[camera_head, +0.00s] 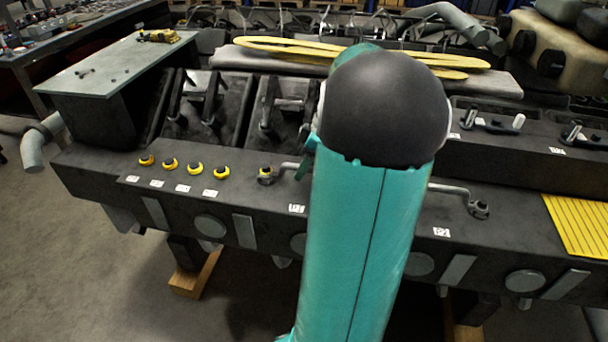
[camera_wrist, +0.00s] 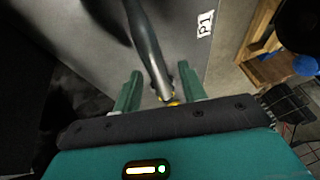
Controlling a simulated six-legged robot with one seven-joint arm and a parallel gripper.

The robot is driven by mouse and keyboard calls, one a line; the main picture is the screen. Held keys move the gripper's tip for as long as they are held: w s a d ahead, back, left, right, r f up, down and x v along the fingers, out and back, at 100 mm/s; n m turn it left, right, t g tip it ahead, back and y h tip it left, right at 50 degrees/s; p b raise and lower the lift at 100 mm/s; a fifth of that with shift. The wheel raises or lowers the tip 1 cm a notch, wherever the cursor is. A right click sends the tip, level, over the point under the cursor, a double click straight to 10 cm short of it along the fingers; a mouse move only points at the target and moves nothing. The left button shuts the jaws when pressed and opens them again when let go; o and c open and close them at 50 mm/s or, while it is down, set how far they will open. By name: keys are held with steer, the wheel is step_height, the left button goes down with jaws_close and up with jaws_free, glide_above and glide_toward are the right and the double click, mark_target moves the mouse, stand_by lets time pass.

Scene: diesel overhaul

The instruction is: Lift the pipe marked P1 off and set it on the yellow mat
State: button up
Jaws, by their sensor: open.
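In the wrist view my gripper (camera_wrist: 160,78) is open, with one green finger on each side of a grey metal pipe (camera_wrist: 149,48). A gap shows between the pipe and each finger. A white label reading P1 (camera_wrist: 204,22) sits on the grey surface beside the pipe. In the head view the left end of the P1 pipe (camera_head: 287,168) shows at its end fitting, and my arm hides the rest. The yellow mat (camera_head: 580,226) lies flat at the right end of the dark engine block, with nothing seen on it.
A second bent pipe (camera_head: 452,190) runs to a fitting above the P2 label (camera_head: 441,232). Several yellow-ringed ports (camera_head: 195,168) line the block at left. Raised housings (camera_head: 205,105) stand behind. Long yellow gaskets (camera_head: 290,47) lie on a slab at the back.

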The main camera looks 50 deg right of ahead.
steer(key=shift+x, duration=1.4)
jaws_close()
steer(key=shift+r, duration=0.45)
step_height(320, 180, up, 2)
steer(key=shift+r, duration=0.1)
steer(key=s+d+r, duration=0.1)
steer(key=s+r, duration=1.1)
steer(key=s, duration=0.2)
